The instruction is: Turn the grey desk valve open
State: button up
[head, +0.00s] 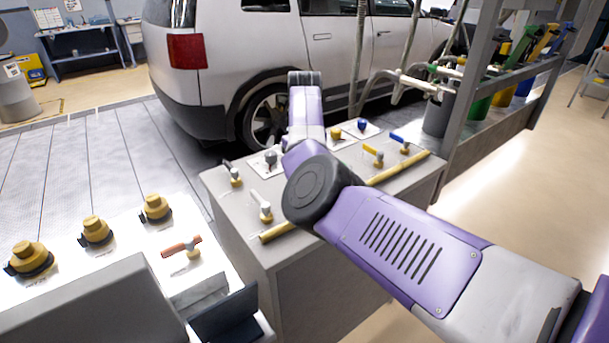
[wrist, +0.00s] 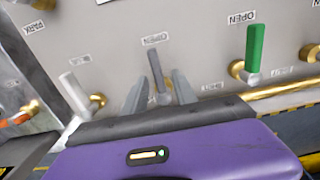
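The grey desk valve's lever (wrist: 154,68) shows in the middle of the wrist view. It points up the picture, with its tip close to a label reading OPEN (wrist: 155,39). My gripper (wrist: 160,86) is open, one finger on each side of the lever's lower part. Gaps seem to show on both sides; contact cannot be told. The valve's base is partly hidden by my gripper. In the head view my purple arm covers this valve and the gripper fingers.
In the wrist view a white lever (wrist: 75,91) stands left and a green lever (wrist: 253,48) right. The grey desk (head: 235,207) also bears black (head: 230,168), yellow (head: 373,153) and blue (head: 400,140) levers and several knobs. A white car (head: 320,45) stands behind.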

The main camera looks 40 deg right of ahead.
jog(key=shift+r+b, duration=0.45)
jog(key=shift+r, duration=3.45)
